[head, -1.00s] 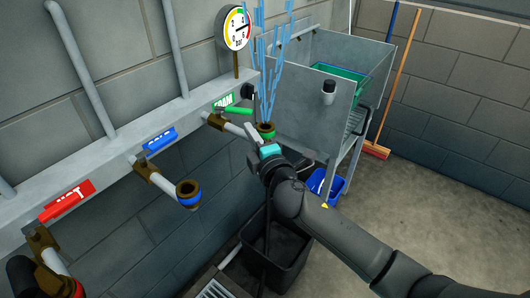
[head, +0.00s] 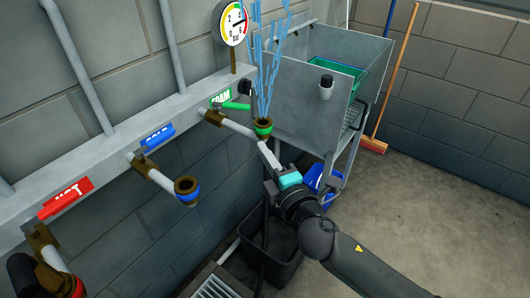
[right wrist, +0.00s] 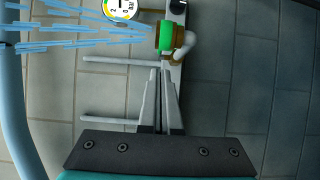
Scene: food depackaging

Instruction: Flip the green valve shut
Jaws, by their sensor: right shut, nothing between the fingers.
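The green valve handle (head: 237,106) sits on the brown fitting of the foam pipe and sticks out to the right, below the green FOAM label (head: 221,97). The pipe ends in a brown outlet with a green ring (head: 264,130). Blue streams (head: 264,60) spray upward from it. My right gripper (head: 264,146) is shut and empty, with its tips just below the outlet in the head view. In the right wrist view, its fingers (right wrist: 160,75) point toward the green-ringed outlet (right wrist: 166,38), with a gap between. I cannot make out the handle there. My left gripper is out of view.
A blue-labelled pipe with a blue-ringed outlet (head: 187,189) and a red HOT-labelled pipe (head: 54,262) stand to the left. A pressure gauge (head: 234,23) rises behind. A metal sink (head: 300,80) stands at right, a black bin (head: 275,262) below. Open floor lies right.

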